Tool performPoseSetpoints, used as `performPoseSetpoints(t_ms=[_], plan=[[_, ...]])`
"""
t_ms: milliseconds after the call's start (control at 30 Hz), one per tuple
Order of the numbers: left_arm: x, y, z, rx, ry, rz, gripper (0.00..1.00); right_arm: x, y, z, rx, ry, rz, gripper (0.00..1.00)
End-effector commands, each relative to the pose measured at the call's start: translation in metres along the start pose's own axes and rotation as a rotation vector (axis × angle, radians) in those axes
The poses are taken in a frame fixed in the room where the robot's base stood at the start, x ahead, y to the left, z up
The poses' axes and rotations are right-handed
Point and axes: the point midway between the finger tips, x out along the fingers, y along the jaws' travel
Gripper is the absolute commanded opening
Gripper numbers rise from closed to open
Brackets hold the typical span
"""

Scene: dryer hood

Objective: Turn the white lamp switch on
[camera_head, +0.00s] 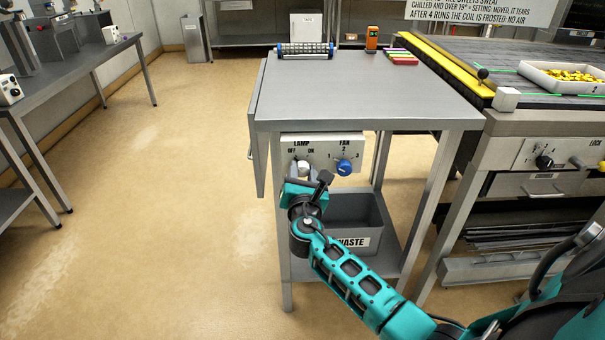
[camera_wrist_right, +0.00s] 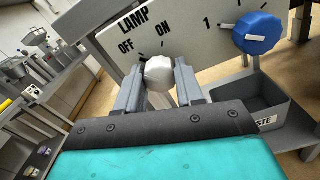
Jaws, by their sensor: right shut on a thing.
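The white lamp switch (camera_head: 304,167) is a knob on the cream panel (camera_head: 326,151) under the front edge of the grey table. The panel reads LAMP, with OFF at the left and ON at the right. My right gripper (camera_head: 302,175) reaches the knob from below and in front. In the right wrist view its two fingers (camera_wrist_right: 158,88) stand on either side of the white knob (camera_wrist_right: 159,70) and are shut on it. I cannot make out clearly which label the knob points to. My left gripper is not in view.
A blue fan knob (camera_head: 344,167) sits right of the lamp switch, also in the wrist view (camera_wrist_right: 258,33). A grey waste bin (camera_head: 352,212) stands on the shelf below. The grey tabletop (camera_head: 350,98) is mostly clear. Open floor lies to the left.

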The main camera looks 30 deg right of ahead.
Motion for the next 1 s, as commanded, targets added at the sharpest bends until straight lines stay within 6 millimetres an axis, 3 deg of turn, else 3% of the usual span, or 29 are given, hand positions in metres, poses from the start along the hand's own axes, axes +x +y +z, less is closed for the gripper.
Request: performPoseSetpoints(t_ms=[267, 1000], plan=[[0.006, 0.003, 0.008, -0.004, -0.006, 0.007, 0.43, -0.001, -0.001, -0.003, 0.157, 0.001, 0.000, 0.07], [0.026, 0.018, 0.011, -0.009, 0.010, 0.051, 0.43, -0.001, -0.001, -0.004, 0.854, 0.002, -0.001, 0.07]])
